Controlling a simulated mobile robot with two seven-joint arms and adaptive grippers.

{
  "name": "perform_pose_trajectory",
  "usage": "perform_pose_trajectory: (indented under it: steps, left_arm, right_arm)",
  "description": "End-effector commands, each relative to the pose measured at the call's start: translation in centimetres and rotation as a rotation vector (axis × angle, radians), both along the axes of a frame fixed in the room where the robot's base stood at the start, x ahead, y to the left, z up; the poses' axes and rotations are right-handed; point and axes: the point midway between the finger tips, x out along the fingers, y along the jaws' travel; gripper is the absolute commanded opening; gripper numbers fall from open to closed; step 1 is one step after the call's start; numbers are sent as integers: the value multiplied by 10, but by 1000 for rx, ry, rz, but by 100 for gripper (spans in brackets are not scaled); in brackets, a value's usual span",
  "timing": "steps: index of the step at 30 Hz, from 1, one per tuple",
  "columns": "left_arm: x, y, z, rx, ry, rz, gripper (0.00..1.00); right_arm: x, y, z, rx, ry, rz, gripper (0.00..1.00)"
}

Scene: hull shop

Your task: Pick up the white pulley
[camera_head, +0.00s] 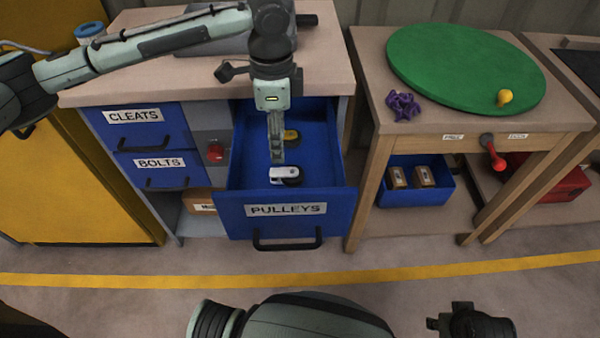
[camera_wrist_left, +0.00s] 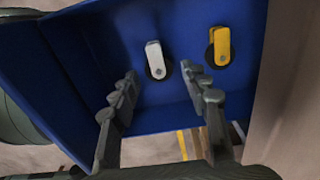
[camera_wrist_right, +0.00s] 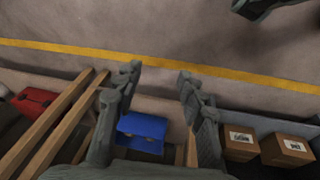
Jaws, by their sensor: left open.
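The white pulley (camera_head: 284,173) lies on the floor of the open blue drawer labelled PULLEYS (camera_head: 240,212), near its front. It also shows in the left wrist view (camera_wrist_left: 154,57), with a dark wheel. My left gripper (camera_head: 277,158) points down into the drawer just behind the white pulley as the head sees it. In the left wrist view its fingers (camera_wrist_left: 160,78) are apart with nothing between them, and the pulley appears just beyond the gap. My right gripper (camera_wrist_right: 158,74) is open and empty over the floor, away from the drawer.
A yellow pulley (camera_head: 291,136) lies behind the white one in the same drawer. The worktop (camera_head: 150,76) overhangs the drawer's back. The CLEATS (camera_head: 135,132) and BOLTS (camera_head: 150,180) drawers are shut at left. A table with a green disc (camera_head: 465,65) stands at right.

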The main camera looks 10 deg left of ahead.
Motion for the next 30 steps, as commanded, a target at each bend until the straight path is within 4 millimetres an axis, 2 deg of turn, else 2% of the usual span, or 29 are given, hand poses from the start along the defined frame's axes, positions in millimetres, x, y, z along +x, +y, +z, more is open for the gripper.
perform_pose_trajectory:
  steps: [15, 19, 25, 26, 30]
  left_arm:
    - [-8, -1, -67, 2, 3, 0, 46]
    - [-8, -1, -75, 1, 1, 0, 46]
    - [-8, -1, -76, 1, 1, -1, 46]
    - [-8, -1, -76, 1, 1, -1, 44]
    - [-8, -1, -75, 1, 1, -1, 27]
  right_arm:
    - [2, 3, 9, -2, -5, 1, 40]
    - [0, 2, 14, -2, -5, 0, 40]
    - [0, 1, 14, -5, -6, -3, 40]
    - [-1, 1, 14, -5, -6, -3, 40]
    - [-1, 0, 13, -5, -4, -3, 40]
